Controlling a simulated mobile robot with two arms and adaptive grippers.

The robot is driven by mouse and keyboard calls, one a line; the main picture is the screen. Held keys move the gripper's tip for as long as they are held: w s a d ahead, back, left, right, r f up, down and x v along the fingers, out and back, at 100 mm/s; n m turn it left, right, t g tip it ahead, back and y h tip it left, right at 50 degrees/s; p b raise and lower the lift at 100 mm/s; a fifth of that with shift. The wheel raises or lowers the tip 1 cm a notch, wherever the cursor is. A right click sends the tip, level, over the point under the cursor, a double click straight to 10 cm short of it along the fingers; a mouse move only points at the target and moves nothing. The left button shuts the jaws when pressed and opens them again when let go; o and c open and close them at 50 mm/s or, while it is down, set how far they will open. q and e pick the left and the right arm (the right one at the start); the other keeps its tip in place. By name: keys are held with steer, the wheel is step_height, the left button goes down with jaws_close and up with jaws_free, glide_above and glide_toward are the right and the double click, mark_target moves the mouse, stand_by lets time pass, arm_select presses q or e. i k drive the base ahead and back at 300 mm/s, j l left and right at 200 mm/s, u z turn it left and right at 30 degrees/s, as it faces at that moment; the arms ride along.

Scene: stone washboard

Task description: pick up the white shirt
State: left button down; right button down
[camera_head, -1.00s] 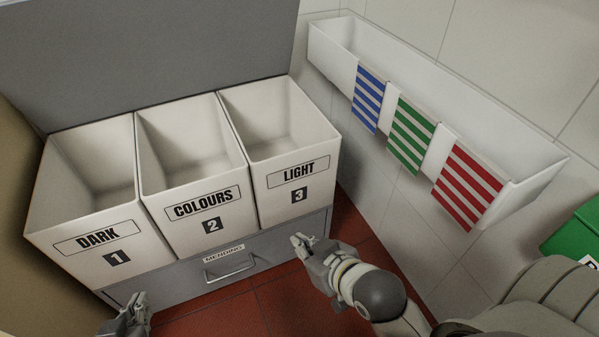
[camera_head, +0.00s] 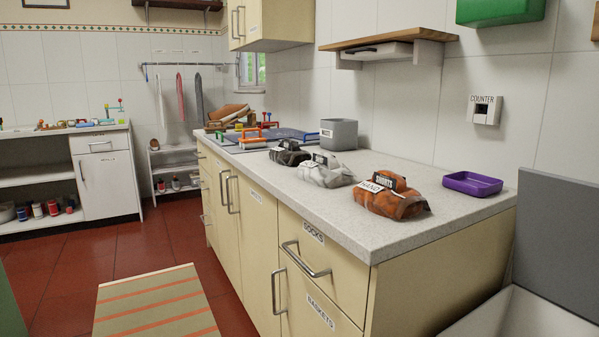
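A white-grey bundle of folded cloth (camera_head: 325,172), which looks like the white shirt, lies on the stone counter (camera_head: 300,205). It has a small tag on top that I cannot read. It sits between a dark cloth bundle (camera_head: 289,153) behind it and a rust-orange bundle (camera_head: 391,196) nearer to me. The bundles stand apart, near the counter's front edge. Neither of my grippers is in view.
A purple tray (camera_head: 472,184) lies at the counter's near right, and a grey bin (camera_head: 339,134) stands at the back. Drawer handles (camera_head: 304,262) stick out of the counter front. A striped rug (camera_head: 157,304) lies on the red floor to the left.

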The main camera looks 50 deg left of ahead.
mark_target(323, 170)
steer(key=u, duration=1.55)
